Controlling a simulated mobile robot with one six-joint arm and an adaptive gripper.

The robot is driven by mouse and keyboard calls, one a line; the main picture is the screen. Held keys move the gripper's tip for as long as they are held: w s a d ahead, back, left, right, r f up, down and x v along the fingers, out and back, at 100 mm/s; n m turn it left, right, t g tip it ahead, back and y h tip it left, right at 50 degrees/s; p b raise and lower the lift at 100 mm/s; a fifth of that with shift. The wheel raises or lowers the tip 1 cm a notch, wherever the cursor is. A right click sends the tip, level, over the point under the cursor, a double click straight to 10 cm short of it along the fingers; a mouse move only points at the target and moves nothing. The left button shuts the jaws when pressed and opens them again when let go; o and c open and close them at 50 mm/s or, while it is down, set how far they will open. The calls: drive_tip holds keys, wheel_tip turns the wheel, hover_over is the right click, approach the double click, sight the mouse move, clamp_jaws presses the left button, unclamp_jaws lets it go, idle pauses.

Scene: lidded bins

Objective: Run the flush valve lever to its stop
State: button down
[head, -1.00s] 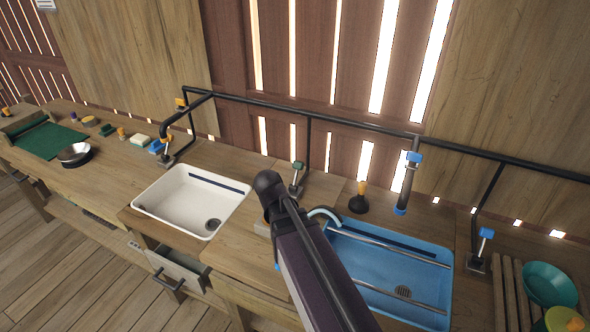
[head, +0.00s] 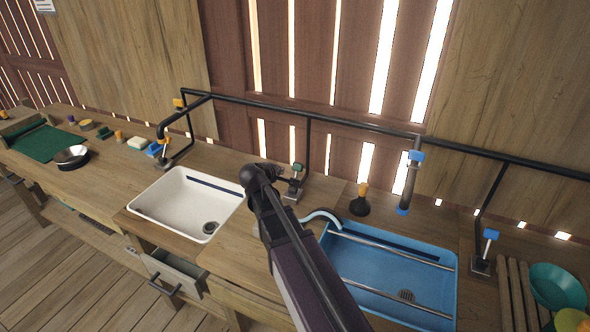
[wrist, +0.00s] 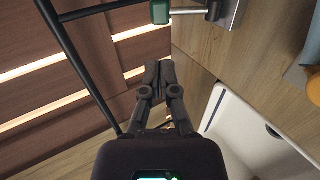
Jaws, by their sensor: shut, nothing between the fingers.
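A lever with a green handle (head: 297,167) stands on a small metal base (head: 291,196) behind the counter strip between the two basins. In the wrist view the green handle (wrist: 160,12) is at the top edge, on a metal rod running right to its base (wrist: 230,12). My gripper (wrist: 157,72) is shut and empty, its fingertips a short way from the green handle with a visible gap. In the head view my arm partly hides the gripper beside the lever.
A white basin (head: 180,202) lies left of my arm and a blue basin (head: 385,265) right of it. A dark pipe (head: 350,124) runs along the wall behind. A plunger-like item (head: 359,203) and a hanging spout (head: 409,182) stand behind the blue basin.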

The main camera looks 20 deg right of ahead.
sight(297, 167)
drive_tip(key=b+x, duration=0.6)
drive_tip(key=x, duration=0.6)
drive_tip(key=shift+f, duration=0.15)
drive_tip(key=shift+b+x, duration=0.5)
drive_tip(key=shift+x, duration=0.45)
drive_tip(key=shift+w+d+f+b, duration=0.1)
drive_tip(key=shift+w+d+b, duration=0.3)
drive_tip(key=shift+d, duration=0.1)
drive_tip(key=shift+s+a+p, duration=0.1)
drive_tip(key=shift+p, duration=0.2)
drive_tip(key=shift+s+a+r+p, duration=0.35)
drive_tip(key=shift+s+r+p, duration=0.1)
drive_tip(key=shift+r, duration=0.15)
drive_tip(key=p+v, duration=0.7)
drive_tip(key=v, duration=0.5)
drive_tip(key=shift+r, duration=0.45)
